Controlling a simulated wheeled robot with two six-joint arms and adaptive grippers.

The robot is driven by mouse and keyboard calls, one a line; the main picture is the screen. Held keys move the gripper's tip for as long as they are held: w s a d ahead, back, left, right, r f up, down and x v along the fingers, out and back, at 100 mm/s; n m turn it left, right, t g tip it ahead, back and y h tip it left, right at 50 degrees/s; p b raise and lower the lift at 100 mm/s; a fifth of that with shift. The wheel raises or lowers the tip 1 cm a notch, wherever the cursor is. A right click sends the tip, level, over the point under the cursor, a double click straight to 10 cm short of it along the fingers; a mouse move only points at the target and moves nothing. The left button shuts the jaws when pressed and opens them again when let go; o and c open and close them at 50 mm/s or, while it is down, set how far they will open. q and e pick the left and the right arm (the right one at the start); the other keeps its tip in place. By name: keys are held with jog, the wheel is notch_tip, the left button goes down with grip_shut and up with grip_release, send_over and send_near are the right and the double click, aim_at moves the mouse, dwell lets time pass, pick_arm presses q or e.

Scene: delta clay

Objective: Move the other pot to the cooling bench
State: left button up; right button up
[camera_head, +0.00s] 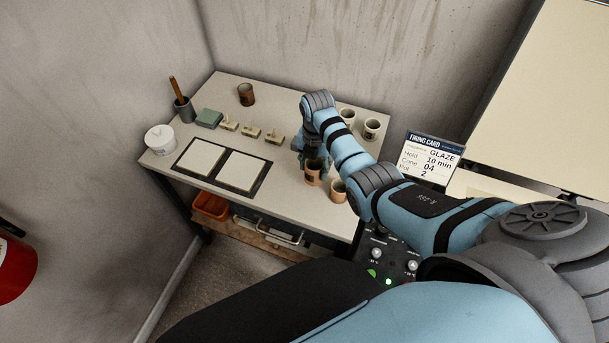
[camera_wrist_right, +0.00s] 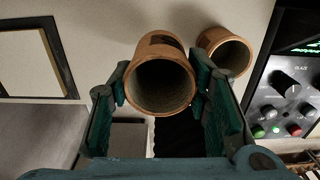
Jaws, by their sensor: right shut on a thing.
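My right gripper (camera_head: 312,158) is shut on a terracotta pot (camera_head: 313,173) near the front right of the pale bench (camera_head: 225,217). In the right wrist view the fingers press on both sides of this pot (camera_wrist_right: 163,78), whose open mouth faces the camera. I cannot tell whether its base touches the bench. A second terracotta pot (camera_head: 338,191) stands just right of it, apart from the gripper, and also shows in the wrist view (camera_wrist_right: 224,50). My left gripper is out of view.
Two pale tiles (camera_head: 201,158) lie in dark frames at the bench's front left. A firing card (camera_head: 433,160) and control panel (camera_head: 390,262) are at the right.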

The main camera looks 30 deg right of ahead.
aim_at(314, 176)
jog(key=f+b, duration=0.4)
jog(key=f, duration=0.1)
jog(key=shift+s+f, duration=0.15)
jog(key=shift+s, duration=0.05)
jog(key=shift+r, duration=0.25)
jog(key=shift+c, duration=0.6)
jog(key=shift+f, duration=0.1)
jog(key=o, duration=1.3)
jog(key=shift+w, duration=0.1)
jog(key=shift+r+p, duration=1.2)
jog(key=shift+r, duration=4.95)
